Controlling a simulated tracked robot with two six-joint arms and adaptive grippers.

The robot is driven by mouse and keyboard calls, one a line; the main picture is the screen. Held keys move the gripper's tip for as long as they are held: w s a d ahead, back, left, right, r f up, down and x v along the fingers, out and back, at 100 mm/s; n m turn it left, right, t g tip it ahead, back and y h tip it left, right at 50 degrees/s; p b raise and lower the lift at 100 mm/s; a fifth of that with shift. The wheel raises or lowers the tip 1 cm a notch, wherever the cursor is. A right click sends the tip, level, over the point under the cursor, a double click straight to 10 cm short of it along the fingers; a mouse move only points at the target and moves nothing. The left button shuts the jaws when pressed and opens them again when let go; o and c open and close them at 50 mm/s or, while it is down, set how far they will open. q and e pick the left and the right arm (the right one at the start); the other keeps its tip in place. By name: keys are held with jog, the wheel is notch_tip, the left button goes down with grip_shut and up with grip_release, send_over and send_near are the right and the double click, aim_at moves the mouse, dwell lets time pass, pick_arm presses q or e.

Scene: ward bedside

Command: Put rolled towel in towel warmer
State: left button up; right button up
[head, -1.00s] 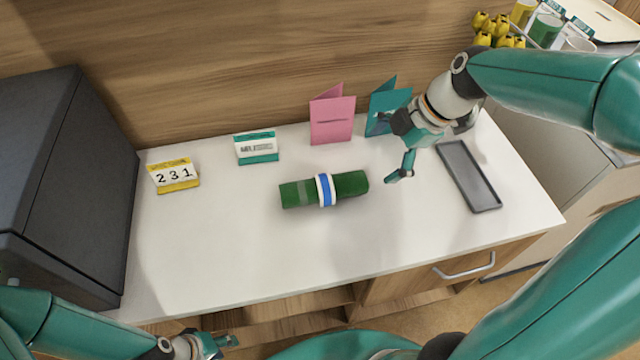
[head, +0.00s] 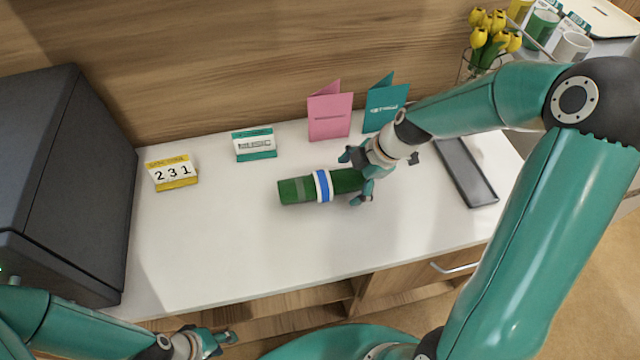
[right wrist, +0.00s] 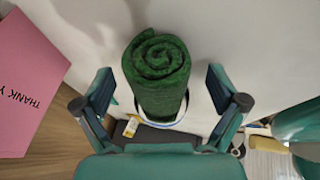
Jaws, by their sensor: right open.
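The rolled towel (head: 296,190) is green with a blue and white band and lies on the white bedside top. In the right wrist view its spiral end (right wrist: 157,62) shows between the fingers. My right gripper (head: 355,178) is open at the towel's right end, with one finger on each side of the roll and a gap to each. My left gripper (head: 226,338) is low at the front edge, away from the towel; its jaw state is unclear. A dark grey box (head: 62,170), which may be the towel warmer, stands at the left; its front opening is not visible.
A yellow number block (head: 172,173), a teal and white sign (head: 254,145), a pink card (head: 329,115) and a teal card (head: 385,105) stand along the back. A grey tray (head: 466,172) lies at right. The white top (head: 220,240) is clear between box and towel.

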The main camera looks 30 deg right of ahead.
jog(key=shift+a+f, duration=0.1)
jog(key=shift+f, duration=0.05)
jog(key=c, duration=1.3)
jog(key=shift+c, duration=0.5)
